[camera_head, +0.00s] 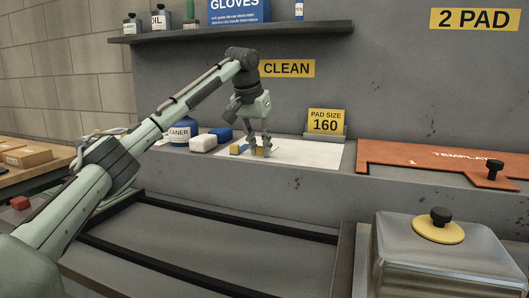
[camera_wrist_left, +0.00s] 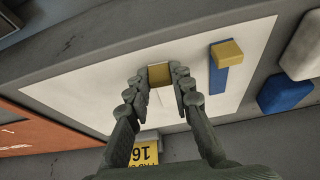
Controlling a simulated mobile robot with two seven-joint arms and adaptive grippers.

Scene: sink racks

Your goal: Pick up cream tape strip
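A tan-yellow tab (camera_wrist_left: 159,74) lies on the white sheet (camera_wrist_left: 75,90), between the fingertips of my left gripper (camera_wrist_left: 158,70). A pale strip (camera_wrist_left: 156,96) seems to run from the tab between the fingers. It is hard to tell from the sheet, and the fingers hide its sides. In the head view my left gripper (camera_head: 258,149) points down at the sheet with the tab (camera_head: 261,152) at its fingertips. The fingers look very close to the tab's sides, but I cannot tell whether they press on it. My right gripper is not in view.
A blue strip (camera_wrist_left: 217,80) with a yellow tab (camera_wrist_left: 228,53) lies beside my gripper. A blue block (camera_wrist_left: 285,94) and a white block (camera_head: 203,143) stand near. A PAD SIZE 160 sign (camera_head: 326,121) stands behind the sheet. An orange template (camera_head: 400,160) lies to the right.

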